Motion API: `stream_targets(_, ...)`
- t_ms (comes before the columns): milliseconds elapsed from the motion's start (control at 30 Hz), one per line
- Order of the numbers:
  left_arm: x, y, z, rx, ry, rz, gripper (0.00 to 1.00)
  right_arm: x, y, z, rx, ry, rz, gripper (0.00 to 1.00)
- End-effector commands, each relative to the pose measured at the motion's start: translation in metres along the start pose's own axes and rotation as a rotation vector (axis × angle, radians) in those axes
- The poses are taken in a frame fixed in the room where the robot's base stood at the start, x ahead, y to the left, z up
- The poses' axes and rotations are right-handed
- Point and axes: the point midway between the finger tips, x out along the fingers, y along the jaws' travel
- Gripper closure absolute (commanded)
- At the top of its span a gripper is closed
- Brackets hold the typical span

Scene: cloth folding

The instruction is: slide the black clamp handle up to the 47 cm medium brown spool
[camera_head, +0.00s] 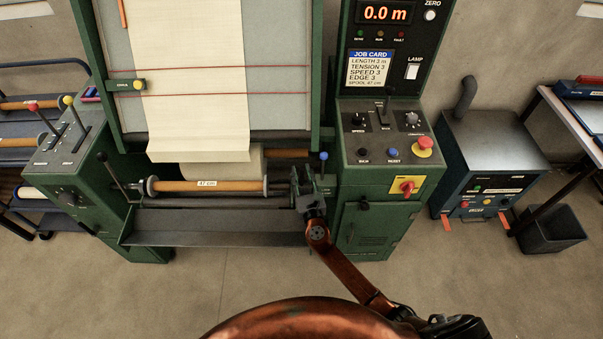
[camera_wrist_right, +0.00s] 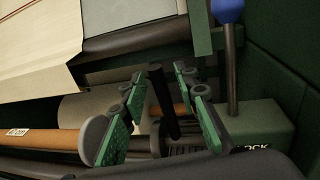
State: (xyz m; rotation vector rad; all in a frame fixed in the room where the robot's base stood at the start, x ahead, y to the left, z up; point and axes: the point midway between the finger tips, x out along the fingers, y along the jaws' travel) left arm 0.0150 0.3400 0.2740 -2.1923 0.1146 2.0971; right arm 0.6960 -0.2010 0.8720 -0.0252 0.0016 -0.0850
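The brown spool (camera_head: 215,186) labelled "47 cm" lies level across the green machine, a pale disc at each end. Its right end, label and grey end disc also show in the right wrist view (camera_wrist_right: 50,140). The black clamp handle (camera_wrist_right: 163,103) is an upright dark rod right of that disc. My right gripper (camera_head: 306,187) is at the spool's right end; in the wrist view its green-padded fingers (camera_wrist_right: 160,85) stand apart, one on each side of the handle. Contact with the handle is not visible. The handle is hard to make out in the head view. My left gripper is not in view.
A blue-knobbed lever (camera_head: 323,158) stands close right of my right gripper, beside the control cabinet (camera_head: 372,225). A grey trough (camera_head: 215,226) runs below the spool. Pale cloth (camera_head: 195,90) hangs above. A black-knobbed lever (camera_head: 103,158) stands at the left.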

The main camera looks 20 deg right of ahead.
Motion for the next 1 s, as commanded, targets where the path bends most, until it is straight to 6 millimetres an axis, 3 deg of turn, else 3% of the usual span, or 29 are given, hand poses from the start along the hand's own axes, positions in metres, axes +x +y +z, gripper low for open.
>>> stream_targets(233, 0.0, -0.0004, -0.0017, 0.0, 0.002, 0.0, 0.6, 0.0005, 0.0001, 0.0002, 0.001, 0.0, 0.0, 0.72)
stream_targets(633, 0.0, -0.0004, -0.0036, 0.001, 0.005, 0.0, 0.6, 0.0003, 0.0002, 0.0001, 0.001, 0.0, 0.0, 1.0)
stream_targets(1000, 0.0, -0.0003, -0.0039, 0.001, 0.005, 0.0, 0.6, 0.0002, 0.0002, 0.0, 0.001, 0.0, 0.0, 1.0)
